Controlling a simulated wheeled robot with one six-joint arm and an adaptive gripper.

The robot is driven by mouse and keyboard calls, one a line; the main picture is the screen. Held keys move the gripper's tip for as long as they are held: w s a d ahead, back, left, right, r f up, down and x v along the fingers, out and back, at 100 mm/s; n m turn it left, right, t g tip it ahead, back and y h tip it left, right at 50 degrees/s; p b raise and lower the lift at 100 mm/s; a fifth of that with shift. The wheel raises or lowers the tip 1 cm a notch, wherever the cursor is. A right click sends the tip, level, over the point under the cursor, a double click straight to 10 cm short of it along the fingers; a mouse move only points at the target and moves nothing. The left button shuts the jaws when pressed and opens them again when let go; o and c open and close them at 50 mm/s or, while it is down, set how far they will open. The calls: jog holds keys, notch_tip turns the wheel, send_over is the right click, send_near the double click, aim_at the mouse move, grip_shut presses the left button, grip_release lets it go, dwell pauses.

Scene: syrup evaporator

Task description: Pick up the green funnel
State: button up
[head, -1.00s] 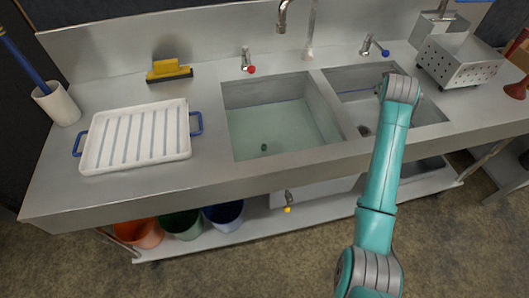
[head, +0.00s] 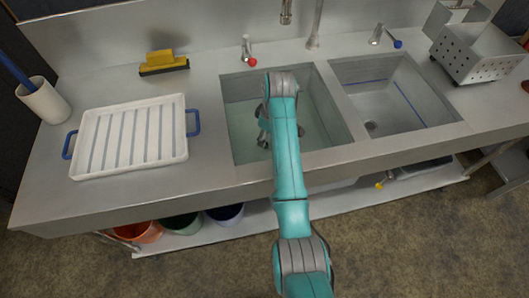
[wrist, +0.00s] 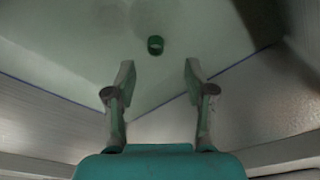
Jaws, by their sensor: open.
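A small dark green, ring-shaped thing (wrist: 155,45) lies in the left basin, ahead of my fingers in the wrist view. It looks like the green funnel seen end-on, but its full shape does not show. My gripper (wrist: 158,72) is open and empty, with its fingertips apart and the green thing beyond them, lined up with the gap. In the head view my gripper (head: 263,126) hangs over the left basin (head: 236,95), and my arm hides part of the basin floor. The green thing is not visible in the head view now.
The basin's walls and rim surround my gripper closely. A faucet (head: 286,12) and a red-knobbed tap (head: 248,52) stand behind. The right basin (head: 400,100) looks empty. A white ribbed tray (head: 130,163) lies left, and a perforated metal box (head: 480,62) stands right.

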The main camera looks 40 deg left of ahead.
aim_at(266, 150)
jog(key=shift+w+a+f, duration=0.1)
jog(key=shift+a+f, duration=0.1)
jog(key=shift+f, duration=1.65)
jog(key=shift+w+a+f, duration=0.1)
jog(key=shift+a+f, duration=0.05)
jog(key=shift+f, duration=1.65)
grip_shut()
